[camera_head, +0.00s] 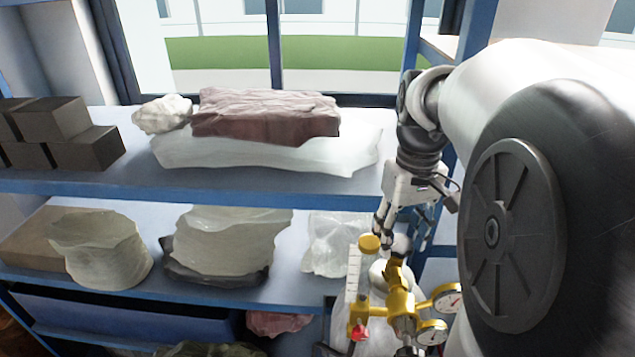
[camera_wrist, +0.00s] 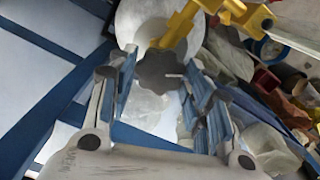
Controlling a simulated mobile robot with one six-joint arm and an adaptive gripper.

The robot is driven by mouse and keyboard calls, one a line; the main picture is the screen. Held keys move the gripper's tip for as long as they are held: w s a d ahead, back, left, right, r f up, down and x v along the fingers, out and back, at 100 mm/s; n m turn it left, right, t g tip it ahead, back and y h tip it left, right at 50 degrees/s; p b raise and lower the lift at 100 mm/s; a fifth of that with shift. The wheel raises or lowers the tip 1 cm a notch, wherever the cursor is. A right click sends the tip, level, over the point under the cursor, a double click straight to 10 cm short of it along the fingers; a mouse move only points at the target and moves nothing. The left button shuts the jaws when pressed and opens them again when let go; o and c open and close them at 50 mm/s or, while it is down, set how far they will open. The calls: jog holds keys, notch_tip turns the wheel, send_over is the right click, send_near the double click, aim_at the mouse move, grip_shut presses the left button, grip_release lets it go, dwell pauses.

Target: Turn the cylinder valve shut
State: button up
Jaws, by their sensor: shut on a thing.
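The valve's grey lobed handwheel (camera_wrist: 160,72) shows in the wrist view between the fingertips of my gripper (camera_wrist: 163,75). The gripper is shut on it, one finger on each side. In the head view my gripper (camera_head: 384,228) reaches down from the upper right to the top of the yellow valve fitting (camera_head: 396,274). The handwheel is mostly hidden there by the fingers. The pale cylinder (camera_wrist: 145,18) shows at the top of the wrist view, with yellow fittings (camera_wrist: 190,22) beside it.
Two round gauges (camera_head: 446,298) and a red knob (camera_head: 360,332) sit on the yellow fittings close below my gripper. A blue shelf (camera_head: 215,187) on the left carries dark blocks (camera_head: 52,120), wrapped bundles (camera_head: 265,115) and several pale rolls (camera_head: 225,245).

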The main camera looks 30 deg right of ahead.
jog(key=shift+m, duration=0.4)
jog(key=m, duration=0.4)
jog(key=shift+m+p, duration=0.4)
jog(key=m, duration=0.6)
jog(key=shift+p, duration=0.35)
jog(key=m, duration=0.6)
jog(key=shift+m, duration=0.3)
jog(key=m+p, duration=0.1)
jog(key=m, duration=0.4)
jog(key=shift+m, duration=0.3)
